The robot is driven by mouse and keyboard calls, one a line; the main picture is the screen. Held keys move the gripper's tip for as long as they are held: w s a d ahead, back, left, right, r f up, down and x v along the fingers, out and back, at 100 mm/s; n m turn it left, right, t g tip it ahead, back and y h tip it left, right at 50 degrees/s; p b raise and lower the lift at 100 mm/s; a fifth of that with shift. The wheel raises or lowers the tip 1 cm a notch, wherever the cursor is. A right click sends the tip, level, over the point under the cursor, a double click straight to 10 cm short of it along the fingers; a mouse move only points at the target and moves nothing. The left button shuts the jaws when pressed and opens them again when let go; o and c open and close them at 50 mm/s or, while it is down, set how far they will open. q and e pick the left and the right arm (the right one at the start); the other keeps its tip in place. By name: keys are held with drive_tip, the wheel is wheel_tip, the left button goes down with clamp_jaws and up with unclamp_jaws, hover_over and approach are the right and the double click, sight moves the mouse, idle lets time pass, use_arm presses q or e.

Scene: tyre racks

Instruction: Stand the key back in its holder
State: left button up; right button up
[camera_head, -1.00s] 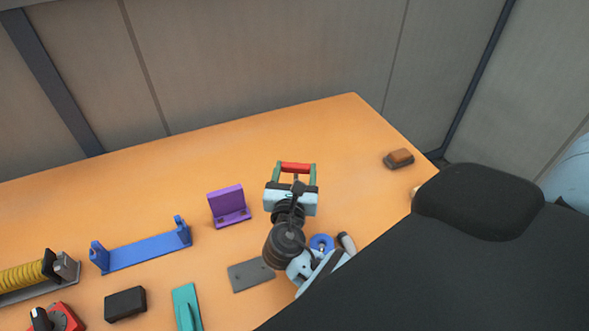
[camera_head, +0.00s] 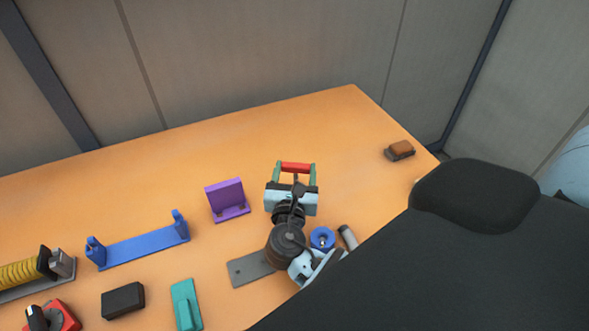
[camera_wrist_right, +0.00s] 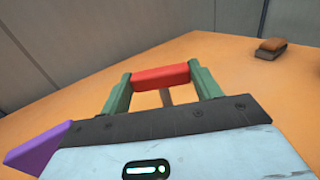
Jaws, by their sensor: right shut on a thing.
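The key appears to be the T-shaped tool with a red crossbar (camera_head: 296,167) and a thin shaft under it. My right gripper (camera_wrist_right: 162,80) is shut on the red crossbar, one green finger at each end. In the right wrist view the crossbar (camera_wrist_right: 161,77) lies level and a short piece of shaft shows below it; the lower end is hidden behind the gripper body. A blue round piece with a central opening (camera_head: 322,238) stands on the table nearer me, beside my right wrist; it may be the holder, but I cannot tell surely. My left gripper is out of view.
A purple bracket (camera_head: 228,199) stands left of my right gripper. A blue cradle (camera_head: 145,245), black block (camera_head: 122,300), teal piece (camera_head: 186,305) and grey plate (camera_head: 250,268) lie nearer. A brown-topped block (camera_head: 400,149) sits far right. The table's back middle is clear.

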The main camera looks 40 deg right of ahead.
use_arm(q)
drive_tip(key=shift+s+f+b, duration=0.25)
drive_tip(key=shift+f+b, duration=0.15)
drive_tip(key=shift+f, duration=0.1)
use_arm(e)
drive_tip(key=shift+f, duration=1.05)
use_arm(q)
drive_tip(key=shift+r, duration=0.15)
use_arm(e)
drive_tip(key=shift+f, duration=0.1)
drive_tip(key=o, duration=1.4)
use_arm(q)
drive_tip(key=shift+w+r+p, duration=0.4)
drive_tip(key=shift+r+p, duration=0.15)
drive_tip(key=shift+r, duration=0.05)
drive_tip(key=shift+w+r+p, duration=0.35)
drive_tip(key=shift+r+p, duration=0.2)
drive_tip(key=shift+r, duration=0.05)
use_arm(e)
drive_tip(key=shift+v, duration=5)
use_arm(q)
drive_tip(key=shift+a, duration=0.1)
